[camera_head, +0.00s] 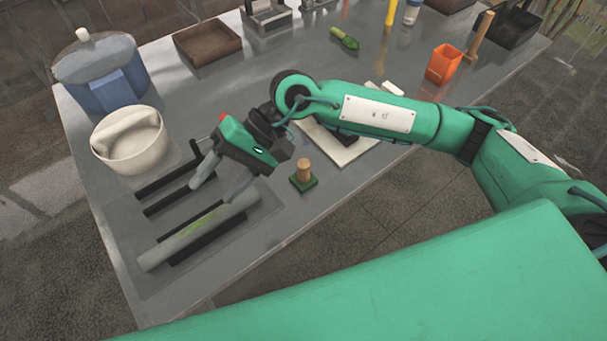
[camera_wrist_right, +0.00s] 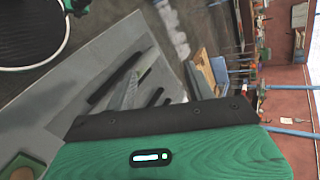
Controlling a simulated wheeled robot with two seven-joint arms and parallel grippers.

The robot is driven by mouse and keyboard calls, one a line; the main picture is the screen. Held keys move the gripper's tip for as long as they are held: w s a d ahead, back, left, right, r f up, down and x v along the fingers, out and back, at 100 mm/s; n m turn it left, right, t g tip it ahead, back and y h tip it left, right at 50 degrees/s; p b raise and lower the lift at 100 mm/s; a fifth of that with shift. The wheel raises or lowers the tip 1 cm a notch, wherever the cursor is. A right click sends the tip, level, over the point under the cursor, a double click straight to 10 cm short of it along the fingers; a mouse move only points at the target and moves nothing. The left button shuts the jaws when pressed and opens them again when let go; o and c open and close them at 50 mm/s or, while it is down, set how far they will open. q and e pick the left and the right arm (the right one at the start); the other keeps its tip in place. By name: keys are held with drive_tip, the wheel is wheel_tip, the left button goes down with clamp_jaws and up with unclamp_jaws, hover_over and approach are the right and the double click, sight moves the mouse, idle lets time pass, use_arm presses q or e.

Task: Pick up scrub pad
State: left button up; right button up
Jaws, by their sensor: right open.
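The scrub pad (camera_head: 303,182) looks like a small green block with an upright wooden knob, standing on the grey table near its front edge. Part of a green and tan thing (camera_wrist_right: 22,165), likely the same pad, shows at the lower left of the right wrist view. My right gripper (camera_head: 212,190) is open and empty, its two pale fingers apart. It hangs to the left of the pad, over the dark rails, and does not touch the pad. My left gripper is not in view.
Dark bars and a grey rail (camera_head: 200,232) lie on the table below the gripper. A white bucket (camera_head: 130,143) stands to the left, with a blue-grey container (camera_head: 103,75) behind it. A white board (camera_head: 345,150) lies under my right forearm. An orange cup (camera_head: 444,65) stands farther right.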

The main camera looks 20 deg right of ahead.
drive_tip(key=w+d+f+n+t+h, duration=0.2)
drive_tip(key=w+d+f+n+h, duration=0.15)
drive_tip(key=w+d+h, duration=0.35)
drive_tip(key=n+t+h, duration=0.2)
drive_tip(key=h, duration=0.2)
hover_over(303, 163)
wheel_tip(303, 163, down, 8)
drive_tip(key=p, duration=0.3)
drive_tip(key=shift+w, duration=0.15)
drive_tip(key=shift+f+p, duration=0.5)
drive_tip(key=shift+p, duration=0.05)
drive_tip(key=f, duration=0.1)
drive_tip(key=f+p, duration=0.2)
drive_tip(key=shift+s+f, duration=0.25)
drive_tip(key=shift+f, duration=0.15)
drive_tip(key=shift+w+f, duration=0.1)
drive_tip(key=shift+f, duration=0.25)
drive_tip(key=shift+c, duration=0.4)
drive_tip(key=c, duration=1)
